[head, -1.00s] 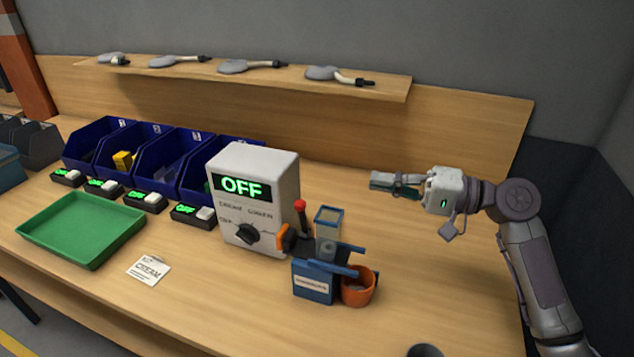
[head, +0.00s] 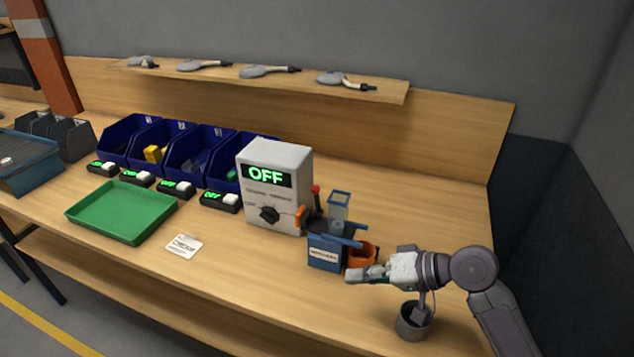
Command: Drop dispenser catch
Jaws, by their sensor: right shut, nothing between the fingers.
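The dispenser (head: 323,252) is a blue unit with a label, a clear hopper (head: 339,207) and a red-knobbed lever (head: 316,190). An orange cup (head: 368,251) sits at its right side, partly hidden by my right gripper. My right gripper (head: 354,274) is shut and empty, pointing left, just in front of the orange cup in the picture. I cannot tell whether it touches the cup or dispenser. A grey round cup (head: 412,322) stands on the bench below my right wrist. My left gripper is out of view.
A white box (head: 274,165) with a dial reads OFF, left of the dispenser. Blue bins (head: 205,165) with small OFF displays, a green tray (head: 122,213) and a card (head: 183,246) lie further left. A shelf (head: 300,85) holds several grey tools. The front middle bench is clear.

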